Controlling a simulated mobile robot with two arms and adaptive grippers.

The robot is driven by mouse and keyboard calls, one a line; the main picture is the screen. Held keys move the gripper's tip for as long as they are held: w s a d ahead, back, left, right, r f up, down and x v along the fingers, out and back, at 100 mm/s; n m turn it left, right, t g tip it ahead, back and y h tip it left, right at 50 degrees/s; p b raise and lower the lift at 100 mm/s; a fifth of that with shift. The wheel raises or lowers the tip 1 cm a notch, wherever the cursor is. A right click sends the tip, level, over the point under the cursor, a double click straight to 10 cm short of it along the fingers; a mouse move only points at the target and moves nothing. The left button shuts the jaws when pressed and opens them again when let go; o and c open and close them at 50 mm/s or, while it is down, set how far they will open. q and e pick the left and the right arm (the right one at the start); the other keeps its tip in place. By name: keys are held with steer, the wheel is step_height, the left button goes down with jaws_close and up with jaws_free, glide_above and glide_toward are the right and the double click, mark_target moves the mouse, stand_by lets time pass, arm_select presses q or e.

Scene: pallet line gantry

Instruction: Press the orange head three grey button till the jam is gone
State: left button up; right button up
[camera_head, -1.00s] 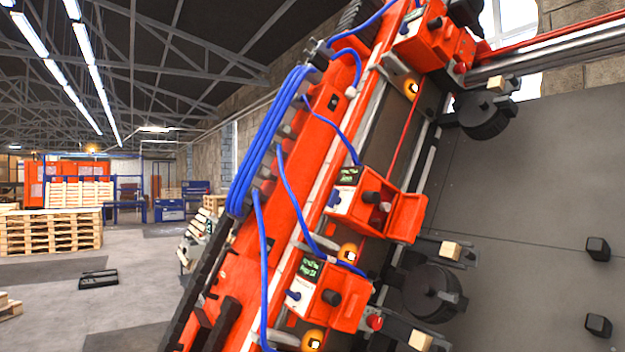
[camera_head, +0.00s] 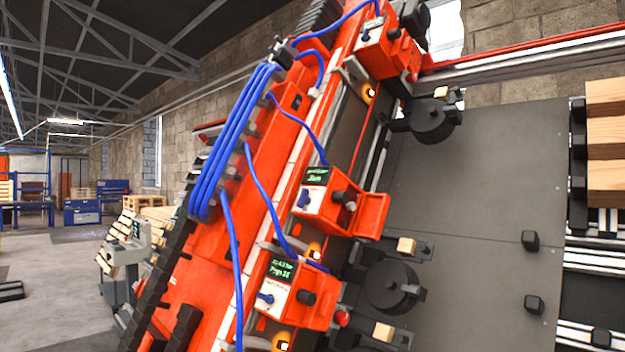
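Several orange heads sit along a tilted orange gantry beam (camera_head: 262,165): an upper head (camera_head: 372,52), a middle head (camera_head: 368,215) and a lower head (camera_head: 318,318). The middle head has a small dark screen (camera_head: 316,176) with green text that seems to read "Jam". The lower head's screen (camera_head: 282,270) has two lines of green text, hard to read. Each of these two has a white panel with a blue knob and a dark grey round part, at the middle head (camera_head: 342,197) and lower head (camera_head: 305,297). I cannot tell which head is number three. Neither gripper is in view.
Blue hoses (camera_head: 235,135) loop over the beam to the heads. Black rollers (camera_head: 393,287) and wood blocks stick out right of the heads, before a large grey panel (camera_head: 470,220). Stacked timber (camera_head: 607,135) stands at the far right. Open floor (camera_head: 50,290) lies left.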

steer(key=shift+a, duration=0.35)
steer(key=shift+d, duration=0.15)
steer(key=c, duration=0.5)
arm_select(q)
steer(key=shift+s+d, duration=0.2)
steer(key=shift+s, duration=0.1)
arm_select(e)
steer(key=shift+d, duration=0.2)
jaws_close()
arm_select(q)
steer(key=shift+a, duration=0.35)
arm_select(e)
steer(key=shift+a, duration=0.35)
